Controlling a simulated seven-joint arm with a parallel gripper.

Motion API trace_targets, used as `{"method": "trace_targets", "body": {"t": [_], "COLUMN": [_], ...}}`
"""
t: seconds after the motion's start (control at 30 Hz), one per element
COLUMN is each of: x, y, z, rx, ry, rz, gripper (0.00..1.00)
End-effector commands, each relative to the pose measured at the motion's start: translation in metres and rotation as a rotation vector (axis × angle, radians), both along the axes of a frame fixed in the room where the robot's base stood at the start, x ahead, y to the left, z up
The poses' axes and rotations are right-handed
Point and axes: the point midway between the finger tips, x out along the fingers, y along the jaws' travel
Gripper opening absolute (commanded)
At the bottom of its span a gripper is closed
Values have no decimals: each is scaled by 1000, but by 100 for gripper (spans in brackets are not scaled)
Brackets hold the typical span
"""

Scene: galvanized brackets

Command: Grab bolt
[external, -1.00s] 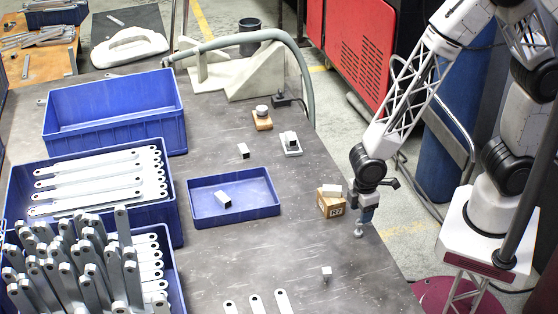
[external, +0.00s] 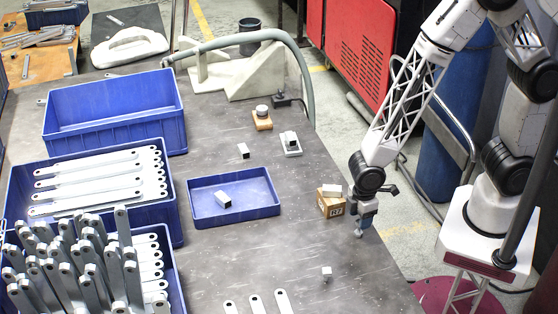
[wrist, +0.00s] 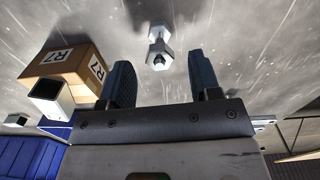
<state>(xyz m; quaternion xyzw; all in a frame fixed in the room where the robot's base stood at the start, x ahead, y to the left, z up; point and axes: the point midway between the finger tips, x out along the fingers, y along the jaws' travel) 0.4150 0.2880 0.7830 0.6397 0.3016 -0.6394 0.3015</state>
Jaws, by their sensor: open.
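The bolt (external: 326,273) is a small light-grey piece on the bare table near its right edge. In the wrist view the metal bolt (wrist: 159,50) shows beyond my fingertips, roughly in line with the gap between them. My gripper (external: 360,229) hangs near the table's right edge, beside the cardboard box and farther back than the bolt. In the wrist view my gripper (wrist: 166,80) has its two dark blue fingers apart with nothing between them. It does not touch the bolt.
A cardboard box marked R7 (external: 329,207) stands close to my gripper, with a square metal tube (external: 331,190) on top. A blue tray (external: 262,211) holds another tube. Blue bins of brackets (external: 174,213) fill the left. The table around the bolt is clear.

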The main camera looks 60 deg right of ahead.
Motion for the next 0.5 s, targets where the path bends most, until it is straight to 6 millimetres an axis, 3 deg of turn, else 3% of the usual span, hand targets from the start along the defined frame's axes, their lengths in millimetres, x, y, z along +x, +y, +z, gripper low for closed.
{"method": "trace_targets", "body": {"t": [0.5], "x": [-2], "y": [-2], "z": [-39], "rx": [-2], "ry": [3], "rz": [0], "gripper": [57]}}
